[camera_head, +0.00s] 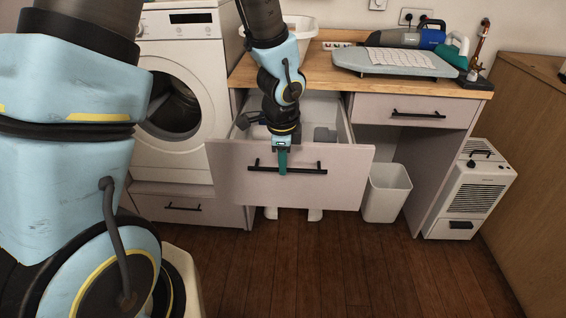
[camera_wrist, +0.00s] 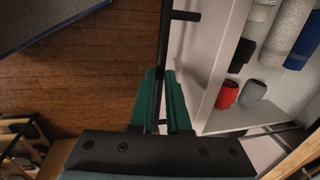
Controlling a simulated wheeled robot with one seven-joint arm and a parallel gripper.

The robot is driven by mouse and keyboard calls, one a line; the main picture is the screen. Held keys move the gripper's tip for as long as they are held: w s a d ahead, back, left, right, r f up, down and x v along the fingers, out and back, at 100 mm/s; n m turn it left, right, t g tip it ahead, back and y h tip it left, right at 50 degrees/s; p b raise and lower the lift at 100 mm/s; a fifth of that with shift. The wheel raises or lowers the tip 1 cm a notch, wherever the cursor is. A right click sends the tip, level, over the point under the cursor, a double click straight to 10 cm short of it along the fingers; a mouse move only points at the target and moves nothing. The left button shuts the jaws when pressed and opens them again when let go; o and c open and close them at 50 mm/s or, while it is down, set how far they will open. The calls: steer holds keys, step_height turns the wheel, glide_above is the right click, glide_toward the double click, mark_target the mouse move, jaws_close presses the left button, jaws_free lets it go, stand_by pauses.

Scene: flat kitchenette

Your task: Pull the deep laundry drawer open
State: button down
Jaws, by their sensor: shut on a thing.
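The deep laundry drawer (camera_head: 225,180) stands pulled out from under the wooden counter in the head view, its inside showing behind the front. A black bar handle (camera_head: 310,170) runs across its pale front. My gripper (camera_head: 282,165) reaches down at the handle's middle, its green fingers shut around the bar. In the wrist view the green fingers (camera_wrist: 162,105) close on the dark handle bar (camera_wrist: 164,50). The drawer's inside shows on the right there, with a red item (camera_wrist: 227,94), a grey item (camera_wrist: 252,93) and rolled cloths (camera_wrist: 290,35).
A washing machine (camera_head: 185,95) with its round door open stands left. A white bin (camera_head: 386,192) sits under the counter, right of the drawer. A white heater-like unit (camera_head: 470,190) stands farther right. An ironing board (camera_head: 397,65) lies on the counter. The wooden floor in front is clear.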

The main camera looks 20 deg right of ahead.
steer(key=c, duration=1.2)
jaws_free()
steer(key=shift+o, duration=0.2)
step_height(320, 180, up, 11)
steer(key=s+p, duration=0.1)
steer(key=s, duration=0.1)
steer(key=shift+a+f+p, duration=0.2)
steer(key=shift+a+p, duration=0.1)
steer(key=shift+a, duration=0.15)
steer(key=w+a+r+n, duration=0.1)
steer(key=w+a+n, duration=0.1)
steer(key=a+n, duration=2)
steer(key=a, duration=0.4)
steer(key=shift+a+y, duration=0.15)
steer(key=shift+y, duration=0.25)
